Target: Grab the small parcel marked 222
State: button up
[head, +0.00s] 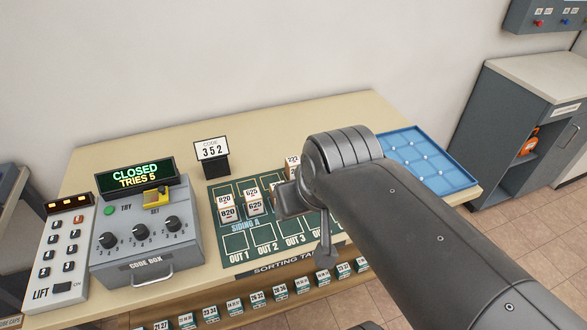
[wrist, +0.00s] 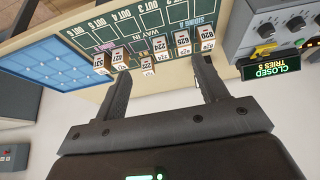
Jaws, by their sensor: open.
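In the wrist view, which is turned upside down, a small white parcel (wrist: 147,66) appears to be marked 222. It stands on the green sorting mat (wrist: 163,17) and lies between the lines of my two fingers, beyond their tips. My gripper (wrist: 160,66) is open and empty, with its fingers spread wide.
Parcels 625 (head: 253,202) and 820 (head: 227,208) stand on the mat, left of my gripper. A code box (head: 146,240) reading CLOSED, TRIES 5 and a lift panel (head: 62,252) are farther left. A blue tray (head: 430,160) lies at the right.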

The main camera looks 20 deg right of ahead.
jog(key=w+d+r+g, duration=0.1)
jog(key=w+r, duration=0.1)
jog(key=w, duration=0.6)
jog(key=g, duration=0.5)
send_over(294, 161)
notch_tip(294, 161, down, 13)
jog(key=shift+s+a+f, duration=0.15)
jog(key=f, duration=1.1)
jog(key=shift+w, duration=0.25)
jog(key=c, duration=1.1)
jog(key=shift+r, duration=0.1)
